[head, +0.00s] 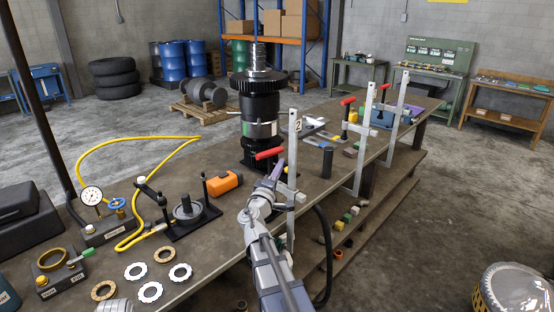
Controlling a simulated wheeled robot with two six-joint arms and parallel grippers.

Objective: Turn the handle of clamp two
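Clamp two (293,160) is a tall grey bar clamp on the right edge of the workbench, with a small "2" label near its top. Its red handle (269,154) sticks out to the left, roughly level. My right arm reaches up from the bottom middle. My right gripper (278,170) is just below the red handle, beside the clamp's bar. The gripper is small and partly overlaps the clamp, so I cannot tell whether its fingers touch the handle or how far apart they are. My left gripper is out of view.
The workbench (215,245) holds a dark transmission stack (259,115) behind the clamp, an orange block (223,184) and a press fixture (187,212). Two more red-handled clamps (366,130) (398,115) stand farther along the edge. Rings lie at the front left.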

